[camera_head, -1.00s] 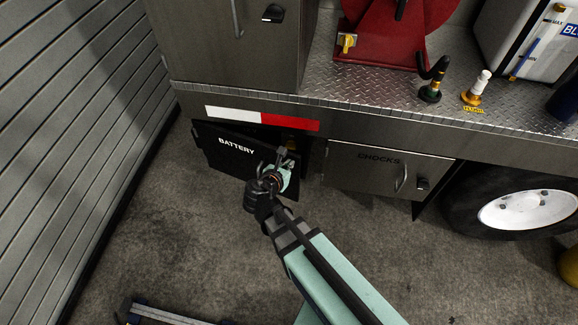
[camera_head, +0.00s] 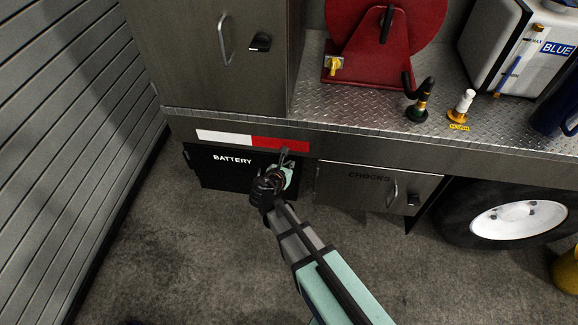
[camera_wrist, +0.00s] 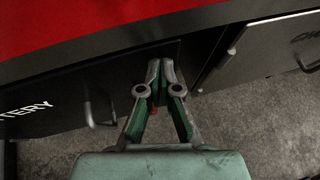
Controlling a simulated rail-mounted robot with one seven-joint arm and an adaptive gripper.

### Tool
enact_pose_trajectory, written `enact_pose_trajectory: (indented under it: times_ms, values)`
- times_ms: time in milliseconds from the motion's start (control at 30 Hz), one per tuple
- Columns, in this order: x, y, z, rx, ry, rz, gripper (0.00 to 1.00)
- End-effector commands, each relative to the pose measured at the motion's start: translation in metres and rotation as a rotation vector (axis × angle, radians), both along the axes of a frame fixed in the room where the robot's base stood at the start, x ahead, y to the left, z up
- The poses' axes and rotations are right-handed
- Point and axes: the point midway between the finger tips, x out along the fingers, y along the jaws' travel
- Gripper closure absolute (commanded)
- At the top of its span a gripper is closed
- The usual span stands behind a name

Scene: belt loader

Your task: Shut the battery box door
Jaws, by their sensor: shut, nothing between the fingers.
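The black battery box door (camera_head: 228,172), marked BATTERY, hangs under the truck deck below a white and red strip. It looks close to flush with the body; I cannot tell whether it is fully shut. In the wrist view the door (camera_wrist: 75,95) fills the left, with a dark handle (camera_wrist: 93,112) left of my fingers. My gripper (camera_head: 284,152) is shut and empty, in front of the door's right part. In the wrist view its fingertips (camera_wrist: 160,68) are together by the door's right edge; contact is unclear. The gripper and arm hide the door's lower right part.
The chocks box (camera_head: 362,188), with a handle and latch, is right of the battery box. A wheel (camera_head: 515,219) stands farther right. The deck edge (camera_head: 420,155) overhangs both boxes. A ribbed shutter (camera_head: 70,130) stands at left. The concrete floor in front is clear.

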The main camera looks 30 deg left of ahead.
Motion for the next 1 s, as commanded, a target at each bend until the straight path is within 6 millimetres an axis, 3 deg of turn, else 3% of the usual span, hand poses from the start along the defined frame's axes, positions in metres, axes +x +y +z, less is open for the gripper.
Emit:
enact_pose_trajectory:
  times_ms: [67, 300, 700, 1000]
  values:
    - [0.004, 0.001, 0.005, -0.001, -0.018, 0.002, 1.0]
    - [-0.034, -0.026, 0.004, -0.001, -0.007, -0.009, 1.0]
    - [-0.097, -0.055, 0.043, 0.0, -0.005, -0.008, 1.0]
    - [-0.111, -0.061, 0.052, 0.002, -0.004, -0.012, 1.0]
